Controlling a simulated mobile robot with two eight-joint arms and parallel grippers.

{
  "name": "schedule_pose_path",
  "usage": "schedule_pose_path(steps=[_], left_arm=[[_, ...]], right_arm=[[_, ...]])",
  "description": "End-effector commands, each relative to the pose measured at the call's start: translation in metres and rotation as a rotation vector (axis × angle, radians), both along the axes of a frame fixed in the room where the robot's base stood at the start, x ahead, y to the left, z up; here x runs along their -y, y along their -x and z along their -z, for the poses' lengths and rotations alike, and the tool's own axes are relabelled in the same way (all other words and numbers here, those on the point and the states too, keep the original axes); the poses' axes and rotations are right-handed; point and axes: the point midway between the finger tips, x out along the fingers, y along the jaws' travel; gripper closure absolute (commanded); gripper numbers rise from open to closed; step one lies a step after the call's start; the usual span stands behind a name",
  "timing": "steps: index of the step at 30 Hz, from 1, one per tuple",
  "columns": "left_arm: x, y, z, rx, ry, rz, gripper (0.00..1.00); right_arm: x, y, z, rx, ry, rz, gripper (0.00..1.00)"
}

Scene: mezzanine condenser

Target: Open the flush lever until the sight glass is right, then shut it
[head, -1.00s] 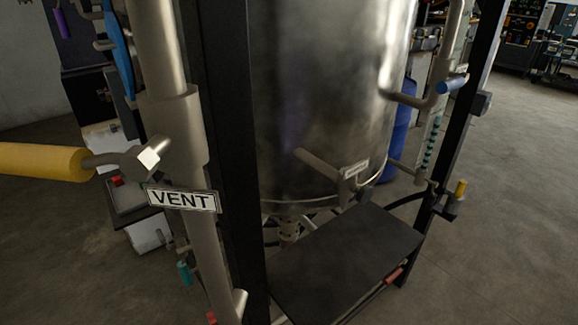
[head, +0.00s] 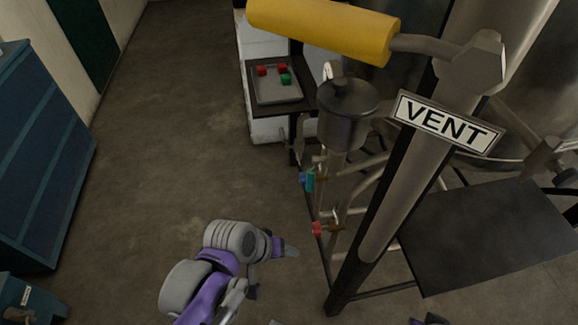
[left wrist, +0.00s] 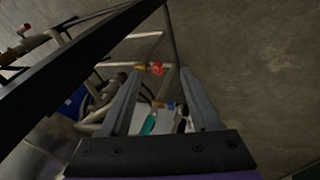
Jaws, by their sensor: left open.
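My left gripper (head: 272,270) is open and empty, low in front of the pipe frame in the head view. In the left wrist view its two fingers (left wrist: 160,75) are spread, with a red handle (left wrist: 157,69) showing beyond and between their tips. In the head view a red handle (head: 318,228) sits low on the pipework, right of the gripper and apart from it. A teal handle (head: 309,181) and a blue one (head: 302,177) sit above it. No label shows which handle is the flush lever. I cannot make out the sight glass.
A yellow-gripped lever (head: 325,28) with a VENT sign (head: 446,122) crosses the top. A black post (head: 375,235) and a dark platform (head: 490,232) stand at right. Open floor (head: 165,150) lies left; a blue cabinet (head: 40,150) stands beyond.

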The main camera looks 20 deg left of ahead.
Motion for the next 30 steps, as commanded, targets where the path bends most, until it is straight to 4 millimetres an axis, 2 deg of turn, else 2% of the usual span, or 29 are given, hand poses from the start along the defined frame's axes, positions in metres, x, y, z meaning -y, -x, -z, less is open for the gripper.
schedule_pose_path(steps=[1, 4, 8, 12, 16, 19, 23, 26, 30], left_arm=[[0.004, -0.017, 0.013, -0.034, 0.129, -0.123, 0.37], [0.015, -0.049, 0.022, -0.109, 0.411, -0.362, 0.37], [0.017, -0.099, 0.028, -0.230, 0.817, -0.656, 0.37], [-0.004, -0.150, 0.026, -0.382, 1.257, -0.892, 0.37], [-0.035, -0.179, 0.020, -0.512, 1.581, -0.996, 0.37], [-0.054, -0.190, 0.015, -0.586, 1.743, -1.023, 0.37], [-0.065, -0.195, 0.010, -0.636, 1.839, -1.028, 0.37], [-0.061, -0.200, 0.008, -0.646, 1.853, -1.025, 0.37], [-0.044, -0.215, 0.008, -0.647, 1.851, -1.025, 0.37]], right_arm=[[0.000, 0.000, 0.015, -0.005, 0.000, 0.000, 1.00], [0.000, 0.000, 0.032, -0.011, 0.000, 0.000, 1.00], [0.000, -0.001, 0.056, -0.019, 0.000, 0.000, 1.00], [0.000, -0.003, 0.081, -0.028, 0.000, 0.000, 1.00], [0.000, -0.005, 0.097, -0.033, 0.000, 0.000, 1.00], [0.000, -0.006, 0.104, -0.035, 0.000, 0.000, 1.00], [0.000, -0.006, 0.107, -0.036, 0.000, 0.000, 1.00], [0.000, -0.006, 0.107, -0.036, 0.000, 0.000, 1.00], [0.000, -0.006, 0.110, -0.037, 0.000, 0.000, 1.00]])
